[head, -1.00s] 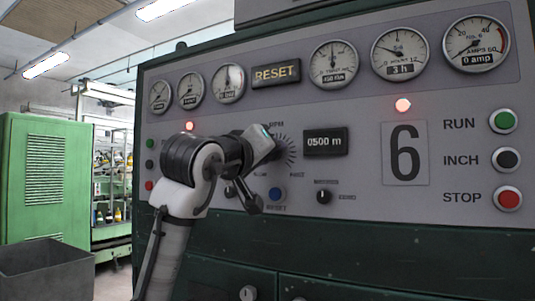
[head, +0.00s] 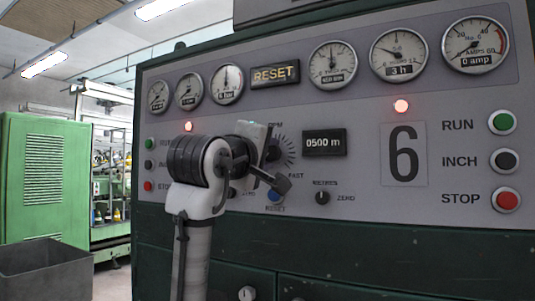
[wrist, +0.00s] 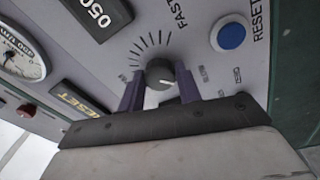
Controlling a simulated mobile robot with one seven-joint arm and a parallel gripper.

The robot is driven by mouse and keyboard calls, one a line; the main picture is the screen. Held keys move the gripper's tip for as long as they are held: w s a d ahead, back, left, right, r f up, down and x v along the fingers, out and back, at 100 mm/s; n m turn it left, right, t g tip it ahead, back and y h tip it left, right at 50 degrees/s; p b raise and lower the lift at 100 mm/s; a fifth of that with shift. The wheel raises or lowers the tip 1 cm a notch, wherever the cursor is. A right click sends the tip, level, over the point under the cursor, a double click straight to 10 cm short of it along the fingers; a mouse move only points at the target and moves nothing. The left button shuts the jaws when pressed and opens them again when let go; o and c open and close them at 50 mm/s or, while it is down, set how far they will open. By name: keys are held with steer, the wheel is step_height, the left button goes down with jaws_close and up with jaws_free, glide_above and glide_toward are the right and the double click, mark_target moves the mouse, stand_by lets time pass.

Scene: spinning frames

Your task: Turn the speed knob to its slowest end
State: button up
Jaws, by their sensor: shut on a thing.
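The speed knob (wrist: 157,71) is a round dark knob with a white pointer mark, at the middle of the wrist view. The white mark shows on the side of the knob toward my gripper's palm. My gripper (wrist: 160,76) is shut on the knob, one purple finger on each side. In the head view my gripper (head: 264,148) is at the panel beside the tick marks and hides most of the knob. I cannot see the slow end's label clearly.
A blue RESET button (head: 274,195) sits close below the knob, with a small black METRES knob (head: 322,198) to its right. A counter reading 0500 m (head: 324,143) is right of the dial. RUN, INCH and STOP buttons are far right.

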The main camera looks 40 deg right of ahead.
steer(key=shift+r, duration=0.1)
stand_by(0.3)
steer(key=o, duration=1)
steer(key=shift+a, duration=0.1)
steer(key=b+v, duration=0.3)
steer(key=v, duration=1)
steer(key=shift+s+a+b, duration=0.15)
steer(key=shift+a+b, duration=0.2)
